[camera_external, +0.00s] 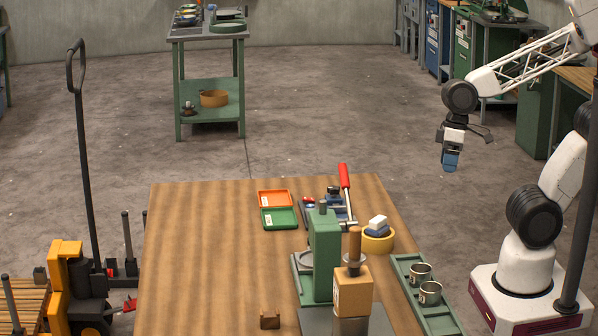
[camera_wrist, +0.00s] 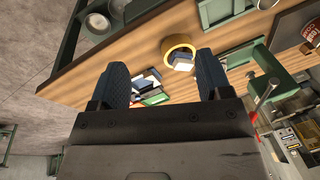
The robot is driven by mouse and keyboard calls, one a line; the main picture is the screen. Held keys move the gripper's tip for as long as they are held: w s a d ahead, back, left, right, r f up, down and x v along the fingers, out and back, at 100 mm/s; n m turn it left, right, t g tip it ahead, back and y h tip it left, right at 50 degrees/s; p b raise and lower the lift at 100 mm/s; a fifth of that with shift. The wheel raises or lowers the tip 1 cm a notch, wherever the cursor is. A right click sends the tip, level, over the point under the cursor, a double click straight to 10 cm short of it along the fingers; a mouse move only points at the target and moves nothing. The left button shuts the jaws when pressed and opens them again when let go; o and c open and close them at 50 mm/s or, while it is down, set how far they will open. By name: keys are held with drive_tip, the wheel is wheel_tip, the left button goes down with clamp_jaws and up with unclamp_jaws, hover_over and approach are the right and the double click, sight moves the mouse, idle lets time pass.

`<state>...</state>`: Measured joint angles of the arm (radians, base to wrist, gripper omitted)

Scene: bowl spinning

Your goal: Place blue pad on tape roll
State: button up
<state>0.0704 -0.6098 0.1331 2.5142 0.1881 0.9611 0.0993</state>
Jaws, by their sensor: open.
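A yellow tape roll (camera_external: 378,245) lies on the wooden table near its right edge. A blue pad (camera_external: 377,232) appears to rest on it, with a white block (camera_external: 378,222) on top of the pad. In the wrist view the tape roll (camera_wrist: 168,44) shows beyond and between the fingers, with the white block (camera_wrist: 184,66) and a dark patch in its ring. My gripper (camera_external: 450,162) hangs in the air right of and beyond the table, well apart from the roll. In the wrist view my gripper (camera_wrist: 163,75) has its two blue fingers spread, with nothing held between them.
A green press (camera_external: 324,255) and a red-handled tool (camera_external: 344,185) stand left of the roll. An orange tray (camera_external: 274,198) and a green tray (camera_external: 280,218) lie farther left. A green rack (camera_external: 408,268) with metal cups lines the right edge. The table's left part is mostly clear.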

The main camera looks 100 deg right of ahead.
drive_tip(key=r+n, duration=0.1)
drive_tip(key=n+h, duration=0.1)
drive_tip(key=d+r, duration=0.1)
drive_tip(key=shift+s+r+n+t+h, duration=0.35)
drive_tip(key=shift+n+t+h, duration=0.05)
idle(1.0)
